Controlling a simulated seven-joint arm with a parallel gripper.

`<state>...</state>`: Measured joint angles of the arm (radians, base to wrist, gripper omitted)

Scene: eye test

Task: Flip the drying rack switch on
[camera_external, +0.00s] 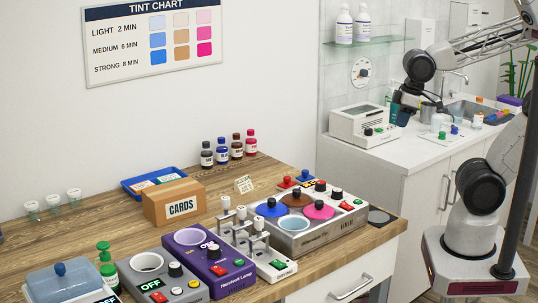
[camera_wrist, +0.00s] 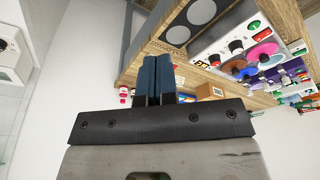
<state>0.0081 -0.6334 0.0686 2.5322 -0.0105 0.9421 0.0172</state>
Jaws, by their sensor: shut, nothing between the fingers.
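Beside the rack are a purple lamp unit (camera_external: 208,262) and a white unit with coloured pots (camera_external: 318,232). A white machine (camera_external: 360,123) is near my gripper. A gap separates the two counters.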

